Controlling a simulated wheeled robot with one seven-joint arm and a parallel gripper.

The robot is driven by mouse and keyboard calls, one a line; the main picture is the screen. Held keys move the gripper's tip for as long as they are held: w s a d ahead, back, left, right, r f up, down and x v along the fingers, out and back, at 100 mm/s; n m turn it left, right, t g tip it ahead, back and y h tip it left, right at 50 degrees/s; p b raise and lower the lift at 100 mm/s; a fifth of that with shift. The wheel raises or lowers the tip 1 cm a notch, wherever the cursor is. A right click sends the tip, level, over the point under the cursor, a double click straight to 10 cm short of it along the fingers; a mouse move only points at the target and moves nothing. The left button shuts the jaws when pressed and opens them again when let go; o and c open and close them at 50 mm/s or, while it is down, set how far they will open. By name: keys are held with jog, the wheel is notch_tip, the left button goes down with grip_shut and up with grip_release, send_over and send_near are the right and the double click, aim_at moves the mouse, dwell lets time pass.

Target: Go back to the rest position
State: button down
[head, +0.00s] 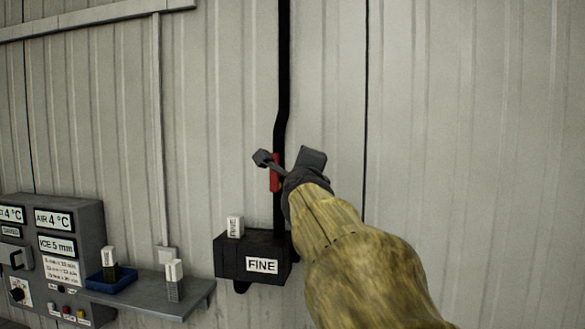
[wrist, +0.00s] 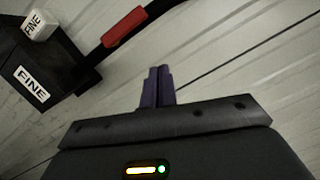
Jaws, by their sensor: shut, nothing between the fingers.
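My gripper (wrist: 157,88) is shut and empty; in the wrist view its two dark fingers stand side by side in front of the pale wall. In the head view the gripper end (head: 284,161) appears close to the red grip (head: 275,173) on a black upright bar (head: 283,70). The red grip also shows in the wrist view (wrist: 125,27), to the left of the fingers and apart from them. My arm comes in from the lower right of the head view and hides part of the wall.
A black box labelled FINE (head: 254,258) sits below the bar, with a small white block (head: 235,227) on top. At left are a grey control panel (head: 87,222) and a shelf (head: 150,291) with a blue tray (head: 111,281) and a grey-white block (head: 174,281). The wall at right is bare.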

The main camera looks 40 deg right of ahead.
jog(key=shift+s+f, duration=0.1)
dwell(0.5)
jog(key=w+a+f+n+g+y+b, duration=0.15)
jog(key=a+f+n+y, duration=0.4)
jog(key=f, duration=0.85)
jog(key=w+a+f+n+g+y+b, duration=0.1)
jog(key=w+a+f+n+g+y, duration=0.2)
jog(key=a+f+n, duration=0.9)
jog(key=s+a+f+n+g+y, duration=0.1)
jog(key=s+a+f+n+g, duration=0.1)
jog(key=f, duration=0.7)
jog(key=s+a+f+n+g+b, duration=0.1)
jog(key=s+a+f+n+g, duration=0.2)
jog(key=s+f, duration=0.6)
jog(key=s+a+f+n+g+y+b, duration=0.1)
jog(key=s+a+f+n+g, duration=0.2)
jog(key=s+f+n, duration=0.3)
notch_tip(320, 180, down, 4)
jog(key=shift+s+a+f+n+y, duration=0.2)
jog(key=shift+a+n+y, duration=0.15)
jog(key=shift+a, duration=0.25)
